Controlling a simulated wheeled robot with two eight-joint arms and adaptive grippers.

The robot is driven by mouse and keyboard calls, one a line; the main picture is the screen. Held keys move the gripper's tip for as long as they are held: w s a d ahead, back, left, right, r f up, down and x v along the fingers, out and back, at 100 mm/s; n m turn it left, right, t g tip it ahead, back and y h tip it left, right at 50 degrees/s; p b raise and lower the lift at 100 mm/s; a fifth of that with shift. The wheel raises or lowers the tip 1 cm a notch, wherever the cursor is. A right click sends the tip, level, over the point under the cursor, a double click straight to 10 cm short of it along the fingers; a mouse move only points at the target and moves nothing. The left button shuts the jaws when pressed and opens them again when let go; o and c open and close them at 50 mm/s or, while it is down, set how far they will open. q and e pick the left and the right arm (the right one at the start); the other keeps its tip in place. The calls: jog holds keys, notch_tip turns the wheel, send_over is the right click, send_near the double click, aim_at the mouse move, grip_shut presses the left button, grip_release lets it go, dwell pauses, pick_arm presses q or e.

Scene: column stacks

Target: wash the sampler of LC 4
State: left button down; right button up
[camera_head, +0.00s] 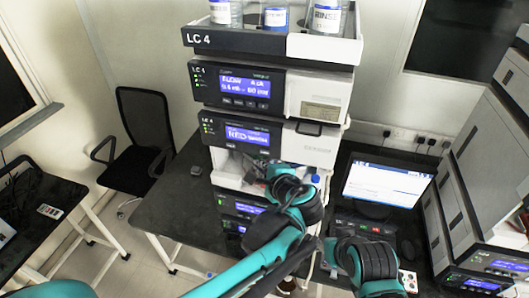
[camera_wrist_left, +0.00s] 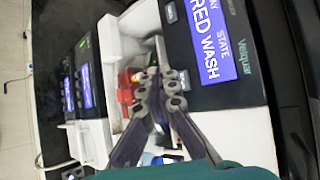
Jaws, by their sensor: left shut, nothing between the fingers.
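The LC 4 stack (camera_head: 288,72) stands upright in the middle of the head view. Its second labelled module (camera_head: 300,145), over a white recessed bay, has a lit blue display (camera_head: 248,134). In the left wrist view that display (camera_wrist_left: 208,40) shows "STATE" and "RED WASH", with small buttons (camera_wrist_left: 170,12) along its edge. My left gripper (camera_head: 258,178) is shut and empty in front of the bay; its fingertips (camera_wrist_left: 160,42) lie close to the button row. I cannot tell whether they touch a button. A red part (camera_wrist_left: 125,88) shows in the bay, partly hidden by the fingers.
Bottles (camera_head: 326,16) stand in the top tray. A monitor (camera_head: 385,184) and another instrument stack (camera_head: 490,150) are to the right. A black chair (camera_head: 138,130) stands at left. My right arm (camera_head: 365,262) is low; its fingers are unclear.

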pick_arm(q)
jog(key=s, duration=0.2)
jog(key=shift+s+a, duration=0.3)
jog(key=shift+a, duration=0.1)
dwell(0.5)
jog(key=s+a+f+n+g+h+b, duration=0.15)
jog(key=s+a+f+n+b, duration=0.25)
jog(key=a+f+b, duration=0.4)
jog(key=s+a+f+n+g+b, duration=0.35)
jog(key=a+f+b, duration=0.25)
jog(key=f, duration=0.5)
jog(key=s+a+f+n+h+b, duration=0.1)
jog(key=s+a+f+n+b, duration=0.1)
jog(key=s+f+n+b, duration=0.2)
jog(key=s+a+f+n+h+b, duration=0.1)
jog(key=s+f+n+h+b, duration=0.1)
jog(key=s+f+n+b, duration=0.3)
notch_tip(320, 180, down, 6)
jog(key=b, duration=0.3)
jog(key=shift+s+a+f+n, duration=0.15)
jog(key=shift+a+n, duration=0.2)
jog(key=shift+a, duration=0.05)
